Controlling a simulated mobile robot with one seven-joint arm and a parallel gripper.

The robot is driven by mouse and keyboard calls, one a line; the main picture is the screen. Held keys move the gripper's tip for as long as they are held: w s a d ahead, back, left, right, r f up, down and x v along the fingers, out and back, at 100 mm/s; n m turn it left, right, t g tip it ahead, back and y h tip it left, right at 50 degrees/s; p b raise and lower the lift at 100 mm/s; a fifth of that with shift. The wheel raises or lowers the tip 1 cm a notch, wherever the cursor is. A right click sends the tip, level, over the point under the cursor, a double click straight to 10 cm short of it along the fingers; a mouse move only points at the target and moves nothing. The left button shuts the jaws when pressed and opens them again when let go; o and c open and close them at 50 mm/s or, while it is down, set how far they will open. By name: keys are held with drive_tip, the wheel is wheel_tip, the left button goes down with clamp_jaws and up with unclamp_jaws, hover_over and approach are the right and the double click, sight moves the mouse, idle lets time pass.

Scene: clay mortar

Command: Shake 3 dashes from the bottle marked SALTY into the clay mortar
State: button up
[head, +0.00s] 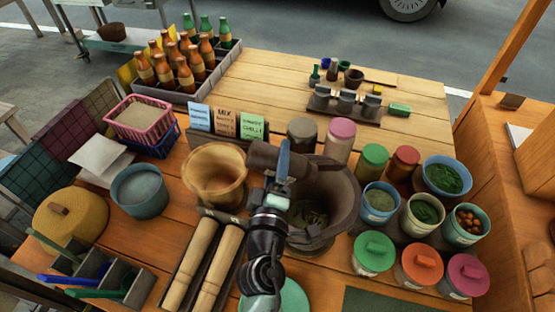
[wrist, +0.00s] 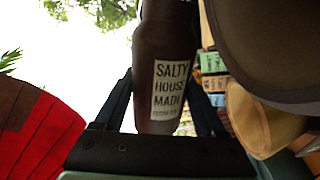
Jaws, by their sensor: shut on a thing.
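My gripper (head: 283,165) is shut on a dark brown bottle (head: 262,154). In the wrist view the bottle (wrist: 168,50) stands between the two fingers (wrist: 163,100), and its white label reads SALTY HOUSE MADE. In the head view the bottle lies tipped nearly on its side, its right part over the dark clay mortar (head: 345,205). Some greenish matter (head: 308,214) shows in the mortar's bottom. My arm hides part of the mortar's left side. I cannot see anything falling from the bottle.
A lighter wooden mortar (head: 215,178) stands left of my gripper, with two pestles (head: 205,262) in a tray in front. Lidded jars and bowls (head: 375,198) crowd the right. Small sign cards (head: 225,122) stand behind. The far table middle (head: 270,85) is clear.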

sight(274, 172)
drive_tip(key=shift+r, duration=0.2)
idle(0.3)
drive_tip(key=shift+p, duration=0.3)
drive_tip(key=shift+a+f+n+b, duration=0.1)
drive_tip(key=shift+f+n+b, duration=0.2)
drive_tip(key=shift+f+n, duration=0.25)
drive_tip(key=f+n, duration=0.1)
drive_tip(key=f+n+b, duration=0.1)
drive_tip(key=f+n, duration=0.1)
drive_tip(key=n, duration=0.1)
drive_tip(key=shift+w+a, duration=0.1)
drive_tip(key=shift+a, duration=0.15)
drive_tip(key=shift+d+r+n+p, duration=0.35)
drive_tip(key=shift+r+n, duration=0.05)
drive_tip(key=shift+n, duration=0.25)
drive_tip(key=d+n, duration=0.1)
drive_tip(key=n, duration=0.1)
drive_tip(key=d+n+p, duration=0.1)
drive_tip(key=n, duration=0.1)
drive_tip(key=shift+s+d+r, duration=0.1)
drive_tip(key=shift+s+r, duration=0.05)
drive_tip(key=shift+s, duration=0.05)
